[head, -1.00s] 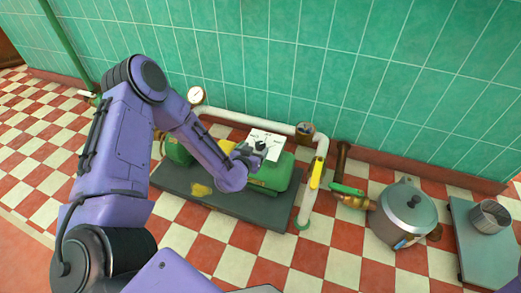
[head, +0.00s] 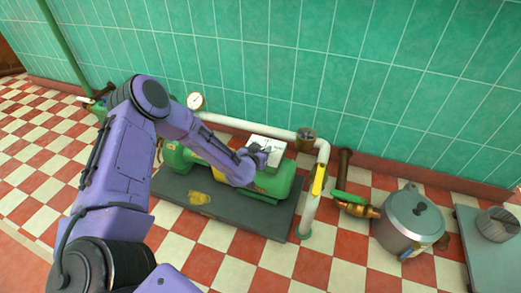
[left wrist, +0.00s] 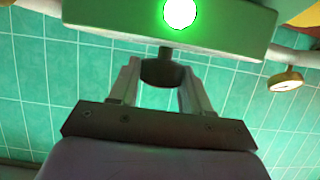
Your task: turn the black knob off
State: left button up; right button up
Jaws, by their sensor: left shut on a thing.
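The black knob (left wrist: 162,72) sticks out on a short stem from a green box (left wrist: 100,18) with a glowing round light in the left wrist view. My left gripper (left wrist: 160,82) is shut on the knob, one finger on each side of it. In the head view my left gripper (head: 262,154) is at the white panel (head: 270,142) on top of the green pump (head: 277,184), and it largely hides the knob there. My right gripper is not in view.
The pump stands on a dark base plate (head: 225,208). A pressure gauge (head: 195,101) is behind. A lidded pot (head: 410,221) stands to the right. Checkered floor is clear in front.

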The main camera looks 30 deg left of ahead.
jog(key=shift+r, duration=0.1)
pick_arm(q)
jog(key=shift+d+r+n+g+y+p, duration=0.1)
jog(key=shift+n+g+y+p, duration=0.05)
jog(key=shift+n+y+p, duration=0.4)
jog(key=shift+d+r+n+g+y+p, duration=0.1)
jog(key=shift+n+g+y+p, duration=0.05)
jog(key=shift+n+y+p, duration=0.4)
jog(key=shift+n+g+y, duration=0.3)
jog(key=shift+y, duration=0.1)
jog(key=shift+f+n+g+y+p, duration=0.1)
jog(key=shift+n+g+y+p, duration=0.7)
jog(key=shift+n+y, duration=0.4)
jog(key=shift+a+f+n+g+y, duration=0.1)
jog(key=shift+f+n+g+y, duration=0.05)
jog(key=shift+n+g+y, duration=1.35)
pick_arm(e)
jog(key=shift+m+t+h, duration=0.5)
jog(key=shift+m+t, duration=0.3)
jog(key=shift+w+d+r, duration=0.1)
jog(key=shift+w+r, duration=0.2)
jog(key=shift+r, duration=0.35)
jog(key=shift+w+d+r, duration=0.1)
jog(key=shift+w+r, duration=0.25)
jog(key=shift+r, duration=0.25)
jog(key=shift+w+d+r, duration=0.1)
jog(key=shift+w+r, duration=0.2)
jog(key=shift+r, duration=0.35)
pick_arm(q)
jog(key=shift+n, duration=0.3)
